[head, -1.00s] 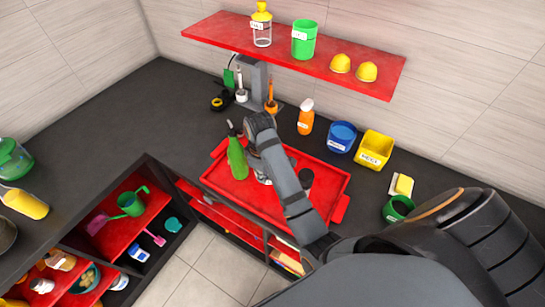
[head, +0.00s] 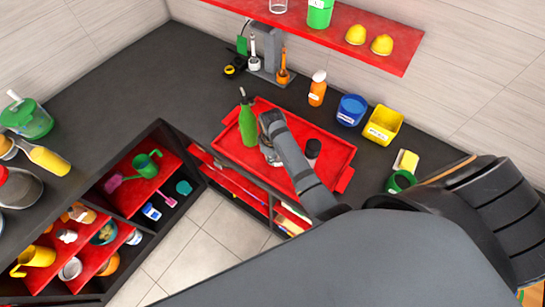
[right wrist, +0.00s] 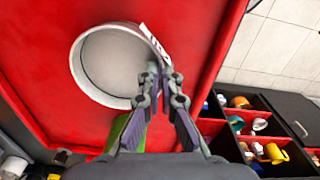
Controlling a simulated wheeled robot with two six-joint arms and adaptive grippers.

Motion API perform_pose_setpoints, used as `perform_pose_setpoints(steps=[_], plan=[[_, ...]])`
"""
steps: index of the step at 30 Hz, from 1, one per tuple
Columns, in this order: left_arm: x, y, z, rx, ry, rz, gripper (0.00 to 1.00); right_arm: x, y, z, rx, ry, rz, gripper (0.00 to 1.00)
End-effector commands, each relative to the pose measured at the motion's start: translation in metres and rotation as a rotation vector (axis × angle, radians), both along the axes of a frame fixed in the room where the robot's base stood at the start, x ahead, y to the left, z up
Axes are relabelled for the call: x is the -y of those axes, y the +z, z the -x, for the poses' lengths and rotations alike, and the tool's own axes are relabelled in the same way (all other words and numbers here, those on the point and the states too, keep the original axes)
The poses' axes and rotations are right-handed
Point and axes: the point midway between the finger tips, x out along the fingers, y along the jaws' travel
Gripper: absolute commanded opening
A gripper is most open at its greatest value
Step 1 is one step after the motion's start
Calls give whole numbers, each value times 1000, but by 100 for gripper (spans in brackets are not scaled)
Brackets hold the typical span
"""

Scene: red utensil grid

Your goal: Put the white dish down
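The white dish (right wrist: 108,66) is round, with a pale interior and a white label at its rim. In the right wrist view it is over the red tray (right wrist: 215,25); I cannot tell whether it touches the tray. My right gripper (right wrist: 162,74) has its fingers close together on either side of the dish's near rim and appears shut on it. In the head view my right gripper (head: 270,150) is over the left half of the red tray (head: 333,150) and mostly hides the dish. My left gripper is not in view.
Behind are an orange bottle (head: 317,92), a blue container (head: 351,109) and a yellow bin (head: 383,125). A red shelf (head: 300,30) hangs above.

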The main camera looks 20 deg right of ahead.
Motion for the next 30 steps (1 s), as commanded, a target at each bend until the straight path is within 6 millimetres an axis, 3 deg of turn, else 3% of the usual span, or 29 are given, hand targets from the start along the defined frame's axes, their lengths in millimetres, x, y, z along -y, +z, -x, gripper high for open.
perform_pose_setpoints(steps=[4, 8, 14, 24, 30], plan=[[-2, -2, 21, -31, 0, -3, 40, 0, 0, -1, 1, 0, 0, 0], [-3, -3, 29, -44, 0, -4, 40, 0, -2, 0, 1, 0, 0, 0], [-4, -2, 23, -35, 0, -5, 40, 0, -2, 0, 1, 0, 1, 28], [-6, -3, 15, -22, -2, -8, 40, 0, 2, 0, 1, 0, 0, 28], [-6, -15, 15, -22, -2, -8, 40, -1, 39, -1, 6, -2, 0, 28]])
